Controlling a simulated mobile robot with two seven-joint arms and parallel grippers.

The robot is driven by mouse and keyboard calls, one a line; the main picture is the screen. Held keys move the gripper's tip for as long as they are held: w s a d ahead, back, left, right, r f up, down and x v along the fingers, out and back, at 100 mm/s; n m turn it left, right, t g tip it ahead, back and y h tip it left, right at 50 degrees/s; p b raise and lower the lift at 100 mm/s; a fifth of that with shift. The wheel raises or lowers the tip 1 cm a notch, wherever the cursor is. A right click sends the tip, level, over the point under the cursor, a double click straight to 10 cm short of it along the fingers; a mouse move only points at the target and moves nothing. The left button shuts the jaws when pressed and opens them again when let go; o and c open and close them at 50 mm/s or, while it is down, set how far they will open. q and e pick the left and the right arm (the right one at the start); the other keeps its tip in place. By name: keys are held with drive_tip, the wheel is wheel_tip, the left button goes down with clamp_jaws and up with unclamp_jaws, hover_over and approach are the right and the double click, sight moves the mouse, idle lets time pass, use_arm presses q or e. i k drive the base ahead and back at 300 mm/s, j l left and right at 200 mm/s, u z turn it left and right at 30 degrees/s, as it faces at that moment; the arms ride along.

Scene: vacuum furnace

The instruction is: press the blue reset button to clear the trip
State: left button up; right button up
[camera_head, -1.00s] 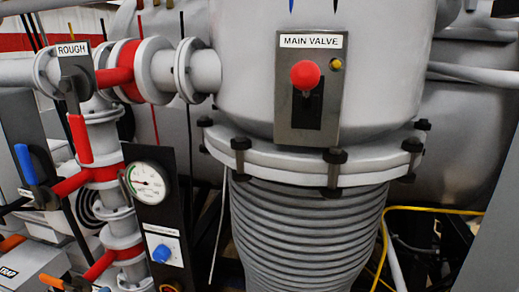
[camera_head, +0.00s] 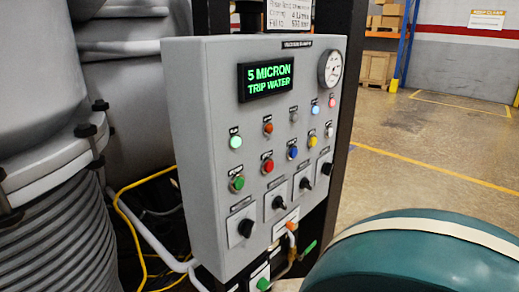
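The blue reset button (camera_head: 292,153) is on the front of a grey control panel (camera_head: 205,155), in the row of buttons below the indicator lamps. A red button (camera_head: 267,166) is to its left and a yellow one (camera_head: 313,141) to its right. The panel's display (camera_head: 266,79) reads "5 MICRON TRIP WATER" in green. Neither of my grippers is in view.
A large teal rounded body with a pale band (camera_head: 420,255) fills the lower right. The ribbed bellows and flange (camera_head: 60,230) stand at the left, with a yellow cable (camera_head: 125,215) beside them. Open floor (camera_head: 400,150) lies at the right.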

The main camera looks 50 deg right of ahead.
sight(294, 152)
drive_tip(key=z, duration=1.85)
